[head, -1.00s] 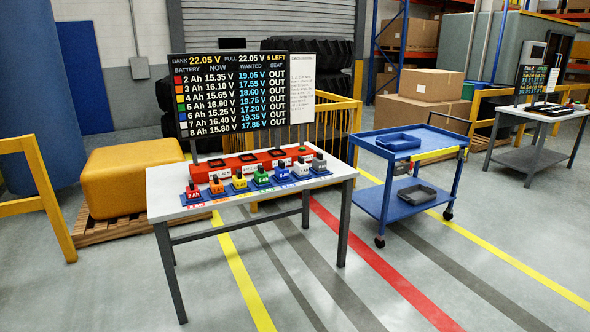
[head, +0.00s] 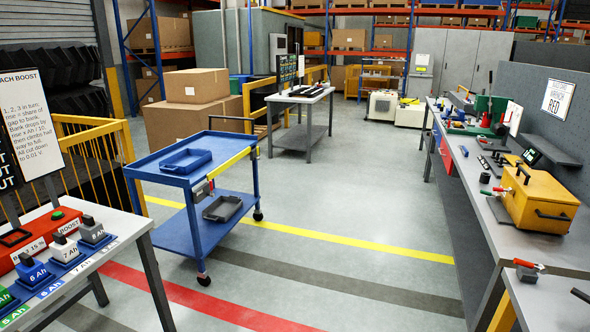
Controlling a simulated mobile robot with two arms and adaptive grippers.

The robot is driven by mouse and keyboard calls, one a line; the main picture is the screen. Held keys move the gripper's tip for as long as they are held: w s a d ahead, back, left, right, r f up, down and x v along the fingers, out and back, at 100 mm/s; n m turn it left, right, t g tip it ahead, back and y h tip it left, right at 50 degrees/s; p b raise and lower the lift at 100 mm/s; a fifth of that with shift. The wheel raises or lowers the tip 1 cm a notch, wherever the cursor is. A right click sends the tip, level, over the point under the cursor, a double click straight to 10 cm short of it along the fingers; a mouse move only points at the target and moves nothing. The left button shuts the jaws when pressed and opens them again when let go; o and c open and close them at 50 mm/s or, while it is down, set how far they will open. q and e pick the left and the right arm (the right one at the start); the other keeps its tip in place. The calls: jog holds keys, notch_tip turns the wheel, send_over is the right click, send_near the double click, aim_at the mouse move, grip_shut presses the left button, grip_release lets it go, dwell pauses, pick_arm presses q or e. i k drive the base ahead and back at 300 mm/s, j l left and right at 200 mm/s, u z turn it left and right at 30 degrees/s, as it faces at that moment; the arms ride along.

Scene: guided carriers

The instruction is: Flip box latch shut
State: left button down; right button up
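A yellow box (head: 538,203) sits on the long workbench at the right, with dark handles on its sides. The box's lid looks down, but details are too small to be sure. Neither of my grippers is in view.
A blue cart (head: 190,165) with trays stands left of centre. The battery table (head: 110,245) is at lower left. The long workbench (head: 470,200) runs along the right, and a nearer surface (head: 545,300) cuts the lower right corner. The middle floor is clear.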

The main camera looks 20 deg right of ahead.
aim_at(502, 190)
jog(key=i+l+z, duration=0.2)
jog(key=i+z, duration=0.2)
jog(key=i+l+z, duration=0.1)
jog(key=i+z, duration=0.7)
jog(key=i+j+z, duration=0.15)
jog(key=i+z, duration=0.3)
jog(key=i+l+z, duration=0.1)
jog(key=i+z, duration=0.15)
jog(key=i, duration=0.2)
jog(key=i+z, duration=0.3)
jog(key=i, duration=0.15)
